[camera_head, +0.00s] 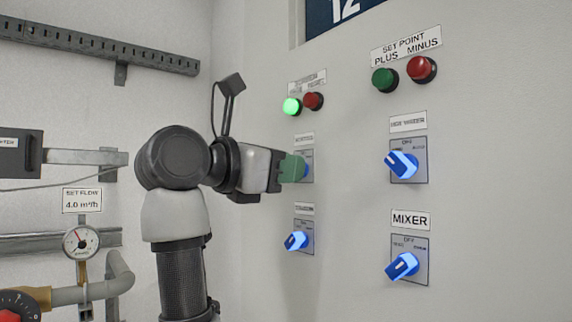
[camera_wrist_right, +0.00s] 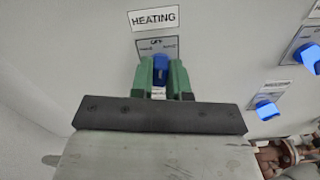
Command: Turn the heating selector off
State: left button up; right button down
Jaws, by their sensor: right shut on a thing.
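The heating selector (camera_wrist_right: 160,64) is a blue knob on a grey plate under a HEATING label (camera_wrist_right: 153,18) in the right wrist view. My right gripper (camera_wrist_right: 161,76) is shut on this knob, with one green finger on each side of it. In the head view my right gripper (camera_head: 297,168) reaches the panel from the left and hides most of the knob; only part of the selector's plate (camera_head: 308,170) shows. The knob's exact pointing direction cannot be told. My left gripper is not in view.
Below is another blue selector (camera_head: 296,241). To the right are a blue selector (camera_head: 401,164) and the MIXER selector (camera_head: 402,266). Above are a lit green button (camera_head: 291,106) and a red button (camera_head: 313,101). A gauge (camera_head: 81,242) and pipes stand at the left.

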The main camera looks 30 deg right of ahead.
jog(key=shift+r+n, duration=0.1)
jog(key=shift+n, duration=1)
jog(key=c, duration=1.1)
grip_release()
jog(key=shift+a, duration=0.1)
jog(key=a+b, duration=0.2)
jog(key=a, duration=0.8)
jog(key=shift+s+a, duration=0.4)
